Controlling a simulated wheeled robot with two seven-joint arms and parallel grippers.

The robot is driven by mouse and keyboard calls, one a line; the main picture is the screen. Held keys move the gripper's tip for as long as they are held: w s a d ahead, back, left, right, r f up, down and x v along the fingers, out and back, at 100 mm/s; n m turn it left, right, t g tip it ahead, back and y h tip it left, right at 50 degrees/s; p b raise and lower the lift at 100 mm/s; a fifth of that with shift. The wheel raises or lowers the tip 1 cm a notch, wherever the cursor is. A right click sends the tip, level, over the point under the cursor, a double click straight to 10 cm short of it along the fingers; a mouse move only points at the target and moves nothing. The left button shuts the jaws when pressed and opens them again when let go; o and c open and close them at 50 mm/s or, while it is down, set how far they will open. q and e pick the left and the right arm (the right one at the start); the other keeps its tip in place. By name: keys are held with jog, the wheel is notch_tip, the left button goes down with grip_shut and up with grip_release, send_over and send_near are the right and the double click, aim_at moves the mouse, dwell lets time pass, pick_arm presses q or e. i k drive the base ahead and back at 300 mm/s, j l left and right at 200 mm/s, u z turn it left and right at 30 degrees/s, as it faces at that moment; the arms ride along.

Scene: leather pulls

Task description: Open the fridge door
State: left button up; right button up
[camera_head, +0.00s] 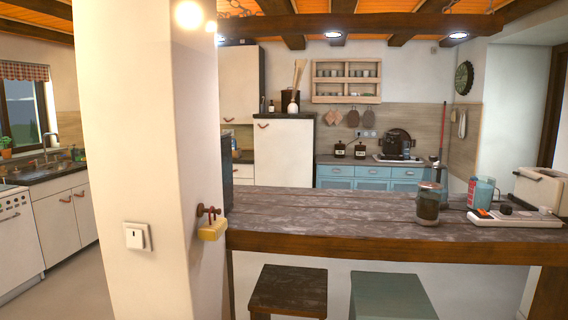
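A white unit (284,158) with a dark top stands at the back, behind the wooden counter; it looks like the fridge, though I cannot be certain. Its door is shut, with a brown leather pull (290,126) near the top. The counter hides its lower part. A tall white cabinet (239,83) with a similar pull stands left of it, partly hidden by the pillar. Neither of my grippers is in view.
A white pillar (155,170) stands close at left centre. A wooden counter (330,215) runs right from it, with a jar (428,204) on top and two stools (288,290) (390,296) below. Floor shows left of the pillar, before white cabinets (66,215).

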aim_at(283, 147)
jog(key=i+j+u, duration=0.55)
jog(key=u, duration=0.3)
jog(key=i+u, duration=0.4)
jog(key=i+j+u, duration=0.35)
jog(key=i, duration=0.15)
jog(key=i+u, duration=0.4)
jog(key=i, duration=0.15)
jog(key=i+u, duration=0.35)
jog(key=i, duration=0.15)
jog(key=i+l+z, duration=0.1)
jog(key=i+z, duration=0.85)
jog(key=i+j+z, duration=0.25)
jog(key=z, duration=0.25)
jog(key=i+l+z, duration=0.25)
jog(key=i+z, duration=0.65)
jog(key=i, duration=0.2)
jog(key=i+j+z, duration=0.15)
jog(key=i+z, duration=0.45)
jog(key=i, duration=0.6)
jog(key=i+z, duration=0.15)
jog(key=i, duration=0.6)
jog(key=i+j+z, duration=0.15)
jog(key=i, duration=0.6)
